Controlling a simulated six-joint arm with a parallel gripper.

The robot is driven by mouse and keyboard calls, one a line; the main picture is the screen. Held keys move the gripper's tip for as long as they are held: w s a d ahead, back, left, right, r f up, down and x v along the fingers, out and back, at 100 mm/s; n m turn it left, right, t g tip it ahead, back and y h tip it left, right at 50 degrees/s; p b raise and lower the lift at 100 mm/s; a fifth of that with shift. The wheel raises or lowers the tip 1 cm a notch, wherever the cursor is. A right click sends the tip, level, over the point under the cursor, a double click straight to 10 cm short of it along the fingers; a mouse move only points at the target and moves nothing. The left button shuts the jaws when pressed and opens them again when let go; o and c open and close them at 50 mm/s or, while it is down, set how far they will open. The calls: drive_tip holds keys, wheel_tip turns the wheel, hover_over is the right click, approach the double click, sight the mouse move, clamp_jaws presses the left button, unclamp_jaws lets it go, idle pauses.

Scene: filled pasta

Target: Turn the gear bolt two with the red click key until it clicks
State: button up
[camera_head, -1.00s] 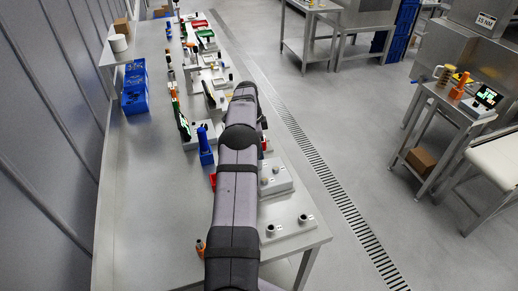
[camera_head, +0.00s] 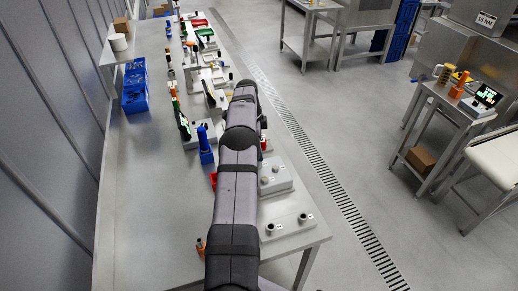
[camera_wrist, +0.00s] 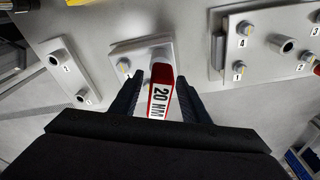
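My gripper (camera_wrist: 161,80) has its two dark fingers on either side of a red key with a white "20 MM" label (camera_wrist: 160,101), and it appears shut on it. The key's far end lies over a middle plate (camera_wrist: 128,50), which carries a bolt (camera_wrist: 123,66) to its left. What lies under the key's end is hidden. A left plate has bolts numbered 2 (camera_wrist: 54,60) and 1 (camera_wrist: 80,98). A right plate has several numbered bolts, including 4 (camera_wrist: 245,28) and 1 (camera_wrist: 239,68). I cannot tell which is the gear bolt. In the head view my arm hides the gripper.
The long bench (camera_head: 140,215) has free room on its left. Blue bins (camera_head: 135,85) stand near the wall, and a blue upright tool (camera_head: 205,147) is beside my arm. Bolt plates (camera_head: 287,229) line the right edge. A trolley with a small screen (camera_head: 487,97) stands far right.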

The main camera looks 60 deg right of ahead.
drive_tip(key=shift+w+r+b, duration=0.1)
drive_tip(key=shift+r+b, duration=0.35)
drive_tip(key=shift+b, duration=0.05)
drive_tip(key=shift+w+a+r+b, duration=0.1)
drive_tip(key=shift+r+b, duration=0.1)
drive_tip(key=shift+r, duration=0.85)
drive_tip(key=shift+w+a+r+b, duration=0.1)
drive_tip(key=shift+w+r+b, duration=0.05)
drive_tip(key=shift+r, duration=0.9)
drive_tip(key=shift+w+a+r+b, duration=0.1)
drive_tip(key=shift+r+b, duration=0.1)
drive_tip(key=shift+r, duration=0.85)
